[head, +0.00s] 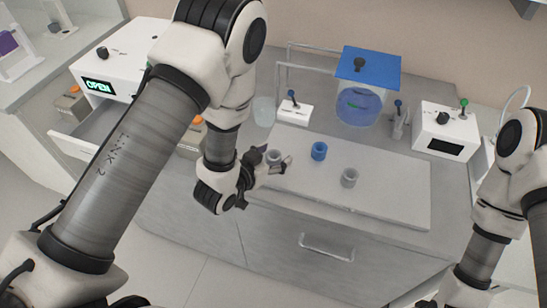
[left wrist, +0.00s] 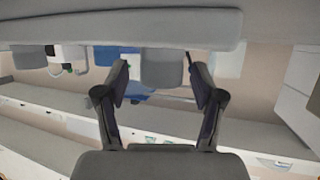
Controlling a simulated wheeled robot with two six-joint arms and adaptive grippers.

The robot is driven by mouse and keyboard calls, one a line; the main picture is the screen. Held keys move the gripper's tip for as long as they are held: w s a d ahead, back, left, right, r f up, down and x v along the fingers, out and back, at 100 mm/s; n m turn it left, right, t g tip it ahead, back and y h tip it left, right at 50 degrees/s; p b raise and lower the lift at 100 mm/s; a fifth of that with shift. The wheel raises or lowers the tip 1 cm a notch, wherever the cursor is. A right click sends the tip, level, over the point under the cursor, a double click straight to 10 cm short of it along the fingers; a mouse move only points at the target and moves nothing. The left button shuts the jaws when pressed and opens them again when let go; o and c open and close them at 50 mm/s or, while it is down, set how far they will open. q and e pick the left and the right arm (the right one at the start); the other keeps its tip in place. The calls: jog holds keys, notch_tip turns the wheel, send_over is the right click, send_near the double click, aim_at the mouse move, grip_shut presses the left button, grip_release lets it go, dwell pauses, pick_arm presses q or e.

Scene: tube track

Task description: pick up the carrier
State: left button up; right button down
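Three short cylindrical carriers stand on the pale board (head: 400,205): a grey one (head: 273,157) at the left, a blue one (head: 319,150) in the middle, and another grey one (head: 349,177) to the right. I cannot tell which one the task means. My left gripper (head: 276,164) is low over the board's left end, at the left grey carrier. In the left wrist view my left gripper (left wrist: 161,80) is open, its fingers on either side of a grey carrier (left wrist: 162,66), with gaps showing.
Behind the board stand a blue-lidded clear container (head: 368,70), a small white block with a blue lever (head: 293,110), and a white box with knobs (head: 446,130). At left, a white unit reading OPEN (head: 100,87) has a pulled-out drawer (head: 90,130).

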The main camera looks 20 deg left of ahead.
pick_arm(q)
jog(key=shift+w+a+f, duration=0.15)
jog(key=c, duration=1)
